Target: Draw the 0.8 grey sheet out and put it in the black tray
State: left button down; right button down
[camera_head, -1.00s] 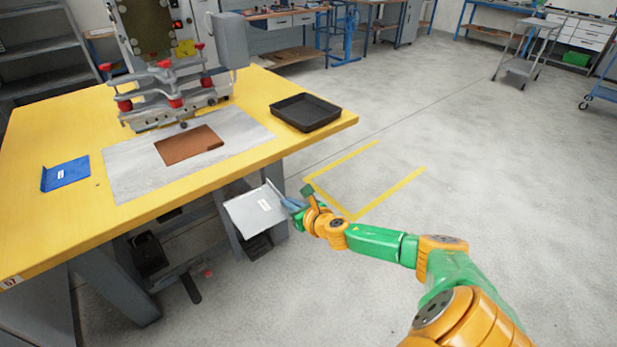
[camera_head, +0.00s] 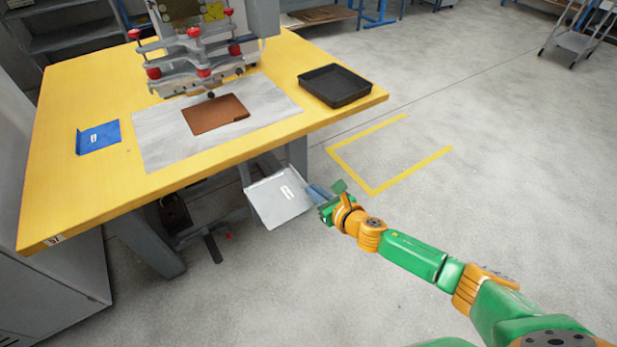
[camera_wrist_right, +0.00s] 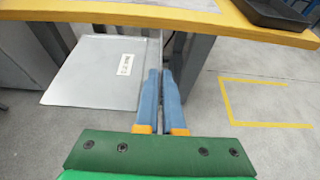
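The grey sheet (camera_head: 272,206), with a small white label, is below the table's front edge, near the table leg. It also shows in the wrist view (camera_wrist_right: 90,82). My right gripper (camera_head: 312,191) is at the sheet's right edge. In the wrist view its two blue fingers (camera_wrist_right: 161,72) are nearly together with the sheet's right edge between them; the exact contact is partly hidden. The black tray (camera_head: 322,95) stands empty at the table's right corner, above and beyond the gripper. My left gripper is out of view.
The yellow table (camera_head: 85,190) carries a blue bent sheet (camera_head: 98,137), a brown plate (camera_head: 206,119) on a pale mat (camera_head: 165,145), and a machine with red knobs (camera_head: 203,72). Floor right of the table is clear, with a yellow marked outline (camera_head: 412,173).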

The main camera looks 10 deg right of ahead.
jog(key=s+d, duration=0.4)
jog(key=s, duration=0.6)
jog(key=shift+s, duration=0.15)
jog(key=shift+a+r, duration=0.1)
jog(key=shift+a, duration=0.05)
